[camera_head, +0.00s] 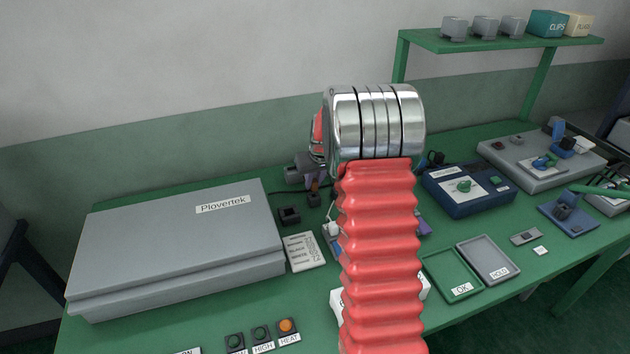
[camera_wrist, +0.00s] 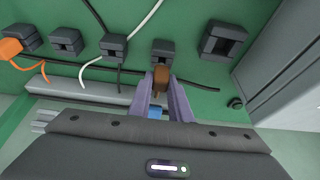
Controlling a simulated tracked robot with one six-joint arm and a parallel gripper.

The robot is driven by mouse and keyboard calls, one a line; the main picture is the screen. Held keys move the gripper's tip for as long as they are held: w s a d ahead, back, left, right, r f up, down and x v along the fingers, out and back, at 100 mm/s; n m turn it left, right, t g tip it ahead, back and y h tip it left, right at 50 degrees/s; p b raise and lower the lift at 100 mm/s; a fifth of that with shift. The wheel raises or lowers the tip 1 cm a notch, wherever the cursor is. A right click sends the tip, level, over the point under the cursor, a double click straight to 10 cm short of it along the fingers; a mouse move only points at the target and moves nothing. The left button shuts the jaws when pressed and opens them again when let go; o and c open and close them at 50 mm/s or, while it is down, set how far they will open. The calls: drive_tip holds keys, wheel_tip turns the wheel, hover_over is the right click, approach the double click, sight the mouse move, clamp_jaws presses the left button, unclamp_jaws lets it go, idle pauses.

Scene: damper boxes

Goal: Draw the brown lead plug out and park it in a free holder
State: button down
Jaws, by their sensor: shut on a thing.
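The brown lead plug (camera_wrist: 161,75) is between the two purple fingers of my gripper (camera_wrist: 161,84) in the wrist view, and the fingers are shut on it. Its far end meets the lower edge of a dark holder (camera_wrist: 163,50); I cannot tell whether it sits inside or just in front. In the head view, a small brown bit of the plug (camera_head: 315,186) shows beside a dark block, with most of my gripper hidden behind my red and silver arm. Other dark holders (camera_wrist: 66,40) stand in the row; one (camera_wrist: 113,47) has a white lead at it.
An orange plug (camera_wrist: 11,47) is at the far left holder. A larger dark block (camera_wrist: 222,40) stands at the right end of the row. A grey strip (camera_wrist: 90,95) and black leads lie nearby. The grey Plovertek case (camera_head: 180,245) fills the bench's left side.

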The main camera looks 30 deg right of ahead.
drive_tip(key=shift+f, duration=1.1)
idle(0.4)
drive_tip(key=c, duration=1.6)
unclamp_jaws()
drive_tip(key=shift+o, duration=0.2)
drive_tip(key=v, duration=1.3)
drive_tip(key=shift+r, duration=0.3)
drive_tip(key=shift+s, duration=0.15)
drive_tip(key=s+a+r+n, duration=0.1)
drive_tip(key=s+a+r, duration=0.3)
drive_tip(key=s+a, duration=1)
drive_tip(key=s+a+r+n+t+y, duration=0.1)
drive_tip(key=s+a+r, duration=0.3)
drive_tip(key=s+a, duration=1.1)
drive_tip(key=shift+n, duration=0.4)
